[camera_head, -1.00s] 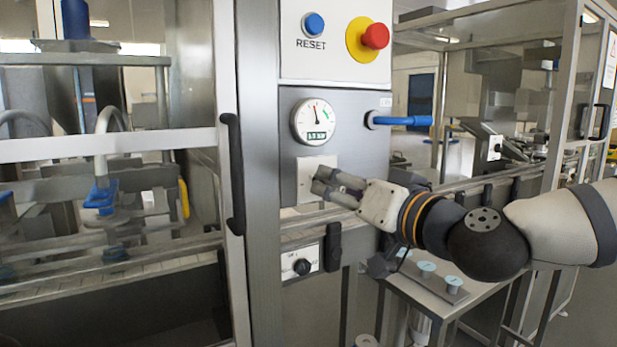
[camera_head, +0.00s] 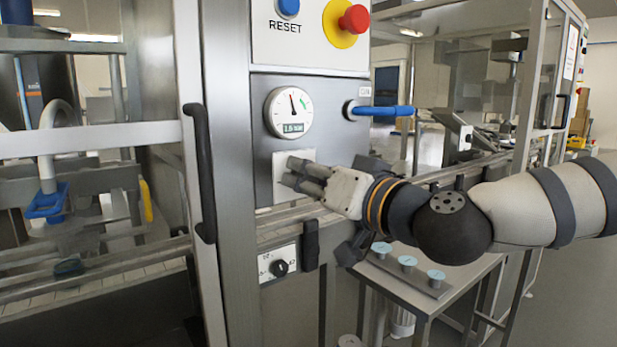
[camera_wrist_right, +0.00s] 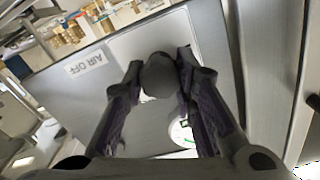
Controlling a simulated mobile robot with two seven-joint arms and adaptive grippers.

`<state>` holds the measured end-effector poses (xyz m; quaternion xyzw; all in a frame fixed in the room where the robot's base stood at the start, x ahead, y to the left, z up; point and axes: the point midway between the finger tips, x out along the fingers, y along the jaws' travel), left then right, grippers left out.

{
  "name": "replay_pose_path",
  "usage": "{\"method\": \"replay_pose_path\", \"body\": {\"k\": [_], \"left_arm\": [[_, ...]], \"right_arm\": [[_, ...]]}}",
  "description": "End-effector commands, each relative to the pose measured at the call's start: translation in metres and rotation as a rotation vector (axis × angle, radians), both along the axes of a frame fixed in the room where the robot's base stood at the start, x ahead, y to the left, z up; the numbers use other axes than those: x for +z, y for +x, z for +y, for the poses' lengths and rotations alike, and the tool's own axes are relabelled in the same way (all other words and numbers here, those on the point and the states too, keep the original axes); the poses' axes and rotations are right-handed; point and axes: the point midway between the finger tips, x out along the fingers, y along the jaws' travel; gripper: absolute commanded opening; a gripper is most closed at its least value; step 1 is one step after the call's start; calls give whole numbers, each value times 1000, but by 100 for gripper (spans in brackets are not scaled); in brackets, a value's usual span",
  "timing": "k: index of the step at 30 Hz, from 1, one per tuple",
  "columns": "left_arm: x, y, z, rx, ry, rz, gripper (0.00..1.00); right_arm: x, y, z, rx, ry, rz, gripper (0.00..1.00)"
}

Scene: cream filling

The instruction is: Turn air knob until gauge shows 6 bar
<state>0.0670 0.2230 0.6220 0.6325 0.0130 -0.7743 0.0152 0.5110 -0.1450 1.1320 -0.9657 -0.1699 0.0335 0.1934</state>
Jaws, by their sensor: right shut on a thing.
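The round white gauge (camera_head: 290,113) is on the grey panel in the head view, with a needle pointing nearly straight up and a green mark to its right. My right gripper (camera_head: 299,174) reaches in front of this plate and hides the air knob there. In the right wrist view the dark round knob (camera_wrist_right: 160,77) sits between the fingertips, which are shut on it. The gauge also shows there (camera_wrist_right: 180,134), partly hidden by a finger. My left gripper is not in view.
A blue lever handle (camera_head: 385,111) sticks out right of the gauge. A red emergency button (camera_head: 354,18) and a blue reset button (camera_head: 288,8) are above. A black knob (camera_head: 278,267) is on a lower plate. A dark door handle (camera_head: 200,170) stands left.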

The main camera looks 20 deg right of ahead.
Motion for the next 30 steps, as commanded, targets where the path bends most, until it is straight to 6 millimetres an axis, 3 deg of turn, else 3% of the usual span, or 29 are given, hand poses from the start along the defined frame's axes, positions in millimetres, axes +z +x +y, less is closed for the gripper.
{"method": "replay_pose_path", "body": {"k": [11,30], "left_arm": [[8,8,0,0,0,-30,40],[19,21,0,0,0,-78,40]], "right_arm": [[2,-1,0,1,128,44,0],[-2,1,-2,2,688,250,0]]}}
